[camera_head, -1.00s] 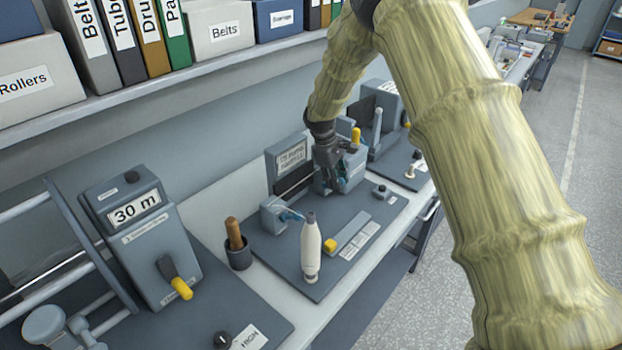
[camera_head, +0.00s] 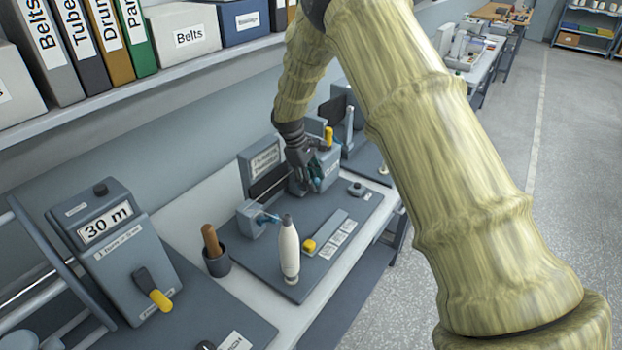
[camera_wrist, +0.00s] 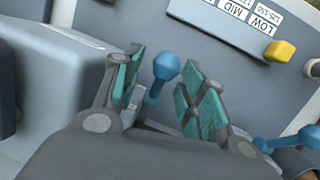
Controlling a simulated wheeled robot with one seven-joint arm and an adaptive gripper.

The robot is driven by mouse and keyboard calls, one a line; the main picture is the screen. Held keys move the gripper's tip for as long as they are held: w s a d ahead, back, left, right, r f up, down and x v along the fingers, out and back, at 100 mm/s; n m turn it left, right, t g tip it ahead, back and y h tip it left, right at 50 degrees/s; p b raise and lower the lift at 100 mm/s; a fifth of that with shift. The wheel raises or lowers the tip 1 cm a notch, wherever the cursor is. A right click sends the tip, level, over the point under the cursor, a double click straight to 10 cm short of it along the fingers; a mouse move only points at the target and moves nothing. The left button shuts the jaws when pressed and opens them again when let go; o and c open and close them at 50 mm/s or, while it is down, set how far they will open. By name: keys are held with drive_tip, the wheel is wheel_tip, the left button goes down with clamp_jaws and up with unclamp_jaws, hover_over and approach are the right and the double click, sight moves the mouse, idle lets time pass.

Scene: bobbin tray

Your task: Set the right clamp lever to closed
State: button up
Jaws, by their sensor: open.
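The right clamp lever is blue with a rounded knob (camera_wrist: 166,67); in the wrist view it stands between the two teal-padded fingers of my gripper (camera_wrist: 162,57), with a visible gap to the right finger. Whether the left finger touches it I cannot tell. In the head view my gripper (camera_head: 309,186) is at the right clamp, and a small blue part of the lever (camera_head: 319,184) shows beside the fingers. My gripper is open. The left clamp (camera_head: 249,220) has its own blue lever (camera_head: 268,218), also at the right of the wrist view (camera_wrist: 298,137).
A white bobbin (camera_head: 289,250) stands upright on the grey base plate (camera_head: 262,262), near a yellow knob (camera_head: 309,245). A brown-handled tool stands in a dark cup (camera_head: 217,263). The 30 m counter box (camera_head: 115,245) is to the left. A shelf (camera_head: 150,85) runs above.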

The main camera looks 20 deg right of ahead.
drive_tip(key=shift+r, duration=0.1)
drive_tip(key=v, duration=1.1)
drive_tip(key=shift+r, duration=0.4)
drive_tip(key=shift+a, duration=0.15)
